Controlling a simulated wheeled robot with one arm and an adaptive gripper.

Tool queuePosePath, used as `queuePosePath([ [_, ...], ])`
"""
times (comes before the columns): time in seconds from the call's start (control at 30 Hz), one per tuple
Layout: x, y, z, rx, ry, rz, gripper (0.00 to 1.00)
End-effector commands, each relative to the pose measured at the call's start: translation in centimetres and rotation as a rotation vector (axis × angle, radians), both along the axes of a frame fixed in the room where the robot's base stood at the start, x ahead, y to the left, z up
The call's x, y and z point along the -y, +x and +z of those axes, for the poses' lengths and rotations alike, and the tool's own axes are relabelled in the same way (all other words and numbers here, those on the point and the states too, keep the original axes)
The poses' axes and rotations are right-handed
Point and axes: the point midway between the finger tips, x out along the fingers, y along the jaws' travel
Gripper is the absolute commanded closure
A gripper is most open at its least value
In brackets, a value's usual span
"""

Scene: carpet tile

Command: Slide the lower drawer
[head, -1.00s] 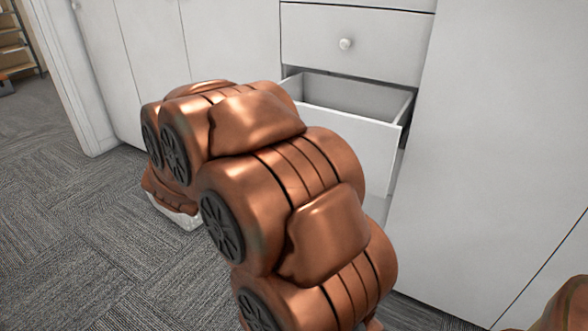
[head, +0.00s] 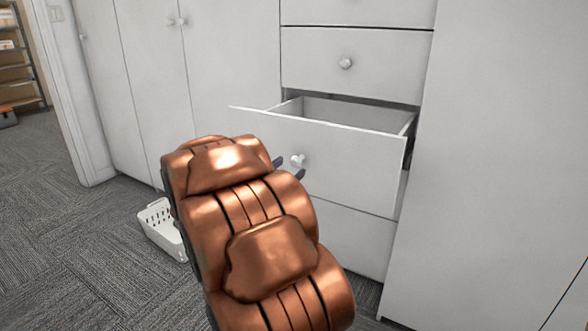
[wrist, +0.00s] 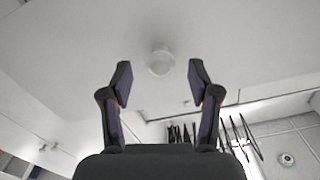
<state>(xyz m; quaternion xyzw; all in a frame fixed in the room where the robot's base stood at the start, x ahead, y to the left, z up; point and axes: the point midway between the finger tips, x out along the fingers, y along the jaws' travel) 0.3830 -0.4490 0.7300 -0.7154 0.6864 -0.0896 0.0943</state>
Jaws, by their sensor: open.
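A white drawer (head: 345,155) stands pulled out of the cabinet, its inside empty where I can see it. Its round knob (head: 297,160) is on the front panel and also shows in the wrist view (wrist: 160,61). My gripper (head: 289,169) is in front of this panel, mostly hidden behind my copper arm, with its dark fingertips close to the knob. In the wrist view my gripper (wrist: 162,78) is open, with the knob centred between and just beyond the fingertips. I cannot tell whether they touch it. Below is a closed drawer front (head: 350,240), partly hidden.
A closed drawer (head: 350,68) with a knob is above the open one. Tall white cabinet doors (head: 155,70) stand at left, and a plain white panel (head: 490,150) at right. A white basket (head: 162,228) sits on the grey carpet, which is clear at left.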

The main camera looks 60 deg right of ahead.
Motion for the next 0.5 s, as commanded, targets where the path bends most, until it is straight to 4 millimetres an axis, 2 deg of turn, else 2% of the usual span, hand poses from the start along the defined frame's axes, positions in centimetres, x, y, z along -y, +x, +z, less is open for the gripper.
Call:
queuePosePath([
  [0.2,2.3,0.0,0.0,0.002,-0.003,-0.002,0.39],
  [0.5,3.4,0.1,0.1,0.0,-0.003,0.0,0.39],
])
